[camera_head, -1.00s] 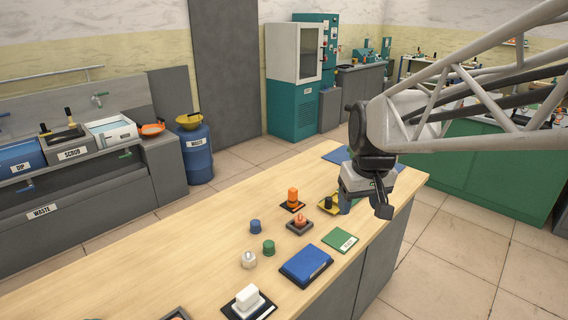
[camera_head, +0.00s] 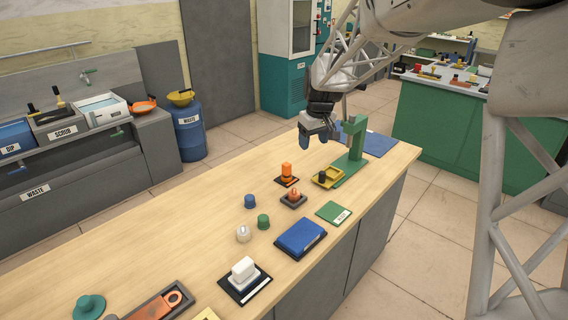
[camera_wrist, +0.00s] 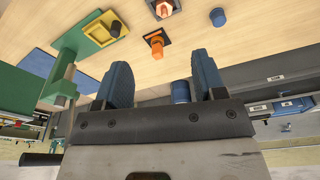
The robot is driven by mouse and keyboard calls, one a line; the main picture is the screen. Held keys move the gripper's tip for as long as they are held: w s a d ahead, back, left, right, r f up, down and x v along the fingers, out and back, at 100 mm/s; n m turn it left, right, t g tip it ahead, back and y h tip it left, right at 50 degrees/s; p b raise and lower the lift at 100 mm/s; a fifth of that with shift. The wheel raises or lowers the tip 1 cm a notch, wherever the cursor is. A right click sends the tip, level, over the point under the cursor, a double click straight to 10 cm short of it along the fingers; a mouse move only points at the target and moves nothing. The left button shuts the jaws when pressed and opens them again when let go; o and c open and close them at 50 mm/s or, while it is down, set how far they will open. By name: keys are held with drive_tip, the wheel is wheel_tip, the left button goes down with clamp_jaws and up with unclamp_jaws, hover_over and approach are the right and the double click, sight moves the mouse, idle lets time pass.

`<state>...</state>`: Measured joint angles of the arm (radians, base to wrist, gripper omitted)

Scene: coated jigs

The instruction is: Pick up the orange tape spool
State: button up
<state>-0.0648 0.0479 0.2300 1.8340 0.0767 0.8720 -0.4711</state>
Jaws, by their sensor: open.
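Two orange pieces stand near each other on the table, and I cannot tell for sure which is the tape spool. One is a taller upright orange piece (camera_head: 287,170) on a black mat; it also shows in the wrist view (camera_wrist: 157,48). The other is a low orange round piece (camera_head: 294,194) in a dark square holder; it lies at the top of the wrist view (camera_wrist: 163,9). My gripper (camera_head: 320,138) is open and empty, with blue fingers, above the table's far side. It is beyond both pieces and apart from them. The wrist view shows its fingers spread (camera_wrist: 160,68).
A green stand (camera_head: 357,140) rises right of my gripper, with a yellow tray (camera_head: 318,181) beside it. A blue cap (camera_head: 250,201), a green cap (camera_head: 263,221), a whitish knob (camera_head: 243,233) and a blue box (camera_head: 301,237) stand nearer. The table's left part is mostly clear.

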drive_tip(key=w+a+f+n, duration=0.1)
drive_tip(key=w+a+f, duration=0.2)
drive_tip(key=w+f, duration=0.6)
drive_tip(key=n, duration=0.2)
hover_over(287, 164)
drive_tip(key=shift+g, duration=0.3)
drive_tip(key=f, duration=0.9)
drive_tip(key=shift+d+f, duration=0.2)
drive_tip(key=shift+d, duration=0.05)
drive_tip(key=shift+f, duration=0.1)
drive_tip(key=shift+a+f, duration=0.15)
drive_tip(key=shift+f, duration=1.05)
drive_tip(key=shift+f, duration=0.1)
drive_tip(key=shift+w+a+f, duration=0.15)
drive_tip(key=shift+f, duration=1.1)
drive_tip(key=shift+w+a+f, duration=0.1)
drive_tip(key=shift+w+f, duration=0.05)
drive_tip(key=shift+f, duration=1.05)
drive_tip(key=shift+c, duration=0.3)
